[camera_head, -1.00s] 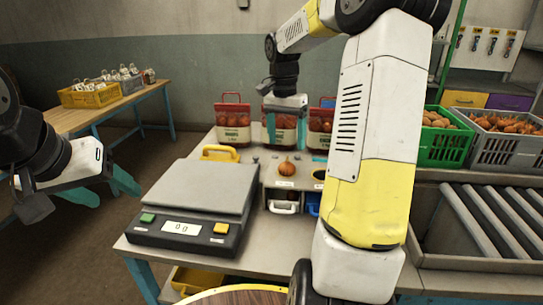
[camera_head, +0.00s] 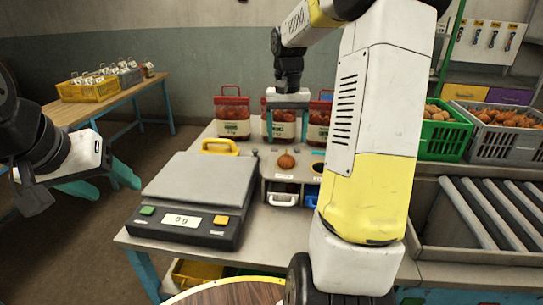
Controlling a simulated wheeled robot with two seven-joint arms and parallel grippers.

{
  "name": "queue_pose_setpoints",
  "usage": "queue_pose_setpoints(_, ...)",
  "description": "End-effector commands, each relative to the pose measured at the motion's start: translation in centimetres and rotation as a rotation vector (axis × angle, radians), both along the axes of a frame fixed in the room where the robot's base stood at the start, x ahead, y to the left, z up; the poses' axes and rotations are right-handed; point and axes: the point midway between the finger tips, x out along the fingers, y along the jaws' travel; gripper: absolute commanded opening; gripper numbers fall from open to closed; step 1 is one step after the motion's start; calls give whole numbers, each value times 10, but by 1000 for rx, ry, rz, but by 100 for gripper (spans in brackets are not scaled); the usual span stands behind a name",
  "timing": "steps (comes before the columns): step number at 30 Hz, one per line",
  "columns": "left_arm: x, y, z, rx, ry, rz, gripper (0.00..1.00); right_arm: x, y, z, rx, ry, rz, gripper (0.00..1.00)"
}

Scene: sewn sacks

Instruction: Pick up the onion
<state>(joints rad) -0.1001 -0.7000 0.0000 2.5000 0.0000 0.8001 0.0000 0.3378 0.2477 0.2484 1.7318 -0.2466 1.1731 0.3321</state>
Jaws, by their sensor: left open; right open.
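The onion (camera_head: 286,161) is small, round and orange-brown. It sits on the small grey stand behind and right of the scale, at the left of a dark round hole in the stand's top. My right gripper (camera_head: 287,134) reaches down behind the onion, in front of the middle red-lidded sack. Its teal fingers are spread apart with nothing seen held between them. My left gripper (camera_head: 108,182) is at the left edge, over the floor left of the scale. Its teal fingers are apart and empty.
A scale (camera_head: 192,200) reading 0 stands on the table, with a yellow handle (camera_head: 220,146) behind it. Red-lidded sacks (camera_head: 232,118) stand at the back. My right arm covers the table's middle right. A green crate (camera_head: 443,135) and a roller tray (camera_head: 490,215) lie right.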

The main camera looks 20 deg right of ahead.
Motion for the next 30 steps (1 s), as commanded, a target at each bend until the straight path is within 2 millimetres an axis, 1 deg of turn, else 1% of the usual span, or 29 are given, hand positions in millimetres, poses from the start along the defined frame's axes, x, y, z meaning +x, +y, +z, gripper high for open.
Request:
queue_pose_setpoints(2,0,0,0,0,0,0,61,-1,0,-1,6,-7,57,74)
queue_pose_setpoints(5,0,0,0,0,0,0,61,-1,0,-8,8,-6,86,74)
queue_pose_setpoints(11,0,0,0,0,0,0,61,-1,-1,-30,7,-7,86,74)
queue_pose_setpoints(18,0,0,0,0,0,0,61,0,-1,-65,7,-5,85,74)
queue_pose_setpoints(21,0,0,0,0,0,0,61,0,-1,-75,8,-6,84,74)
queue_pose_setpoints(24,0,0,0,0,0,0,61,0,-1,-79,7,-9,83,74)
queue_pose_setpoints(29,0,0,0,0,0,0,61,1,-1,-79,7,-9,83,74)
queue_pose_setpoints(30,0,0,0,0,0,0,61,1,-1,-79,7,-9,83,70)
